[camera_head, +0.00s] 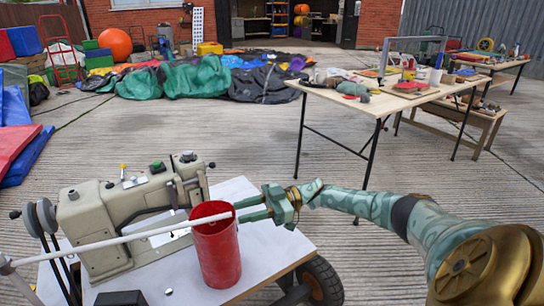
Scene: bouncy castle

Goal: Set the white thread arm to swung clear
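The white thread arm (110,240) is a long thin rod. It runs from a grey pivot at the lower left, in front of the beige sewing machine (105,222), to the top of a red cylinder (218,255). Its tip crosses the cylinder's mouth. My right gripper (238,209) comes in from the right, with its two green fingers apart and pointing left, close to the rod's tip at the cylinder's right rim. I cannot tell whether a finger touches the rod. My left gripper is not in view.
The machine and cylinder stand on a white-topped wheeled cart (270,250). A small black block (121,298) lies at its front edge. A cluttered wooden table (345,98) stands behind on the right. Crumpled castle fabric (195,78) lies at the back. The concrete between is clear.

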